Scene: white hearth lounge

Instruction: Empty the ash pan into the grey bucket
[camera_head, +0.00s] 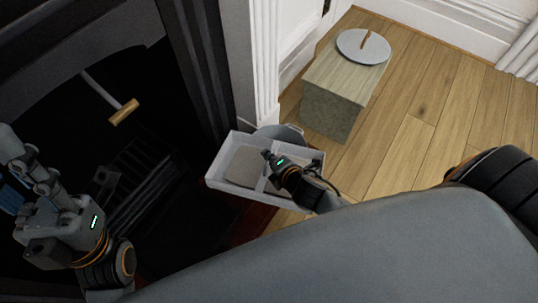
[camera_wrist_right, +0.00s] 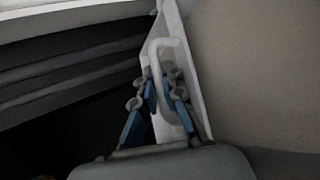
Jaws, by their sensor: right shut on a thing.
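The ash pan (camera_head: 213,168) is a pale, shallow, open tray with grey ash inside. It is in the middle of the head view, in front of the fireplace opening. My right gripper (camera_head: 268,156) is over the pan and shut on its pale looped handle (camera_wrist_right: 164,50), which shows between the blue finger pads in the right wrist view. The grey bucket (camera_head: 287,131) is just behind the pan, mostly hidden by it; only part of its rim shows. My left gripper (camera_head: 13,172) is open and empty at the left edge, its fingers partly cut off.
A round grey lid (camera_head: 363,46) with a wooden grip lies on a pale block (camera_head: 345,80) behind the bucket. A tool with a wooden end (camera_head: 124,112) shows in the dark fireplace, above a black grate (camera_head: 150,165). The wooden floor (camera_head: 430,100) at right is clear.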

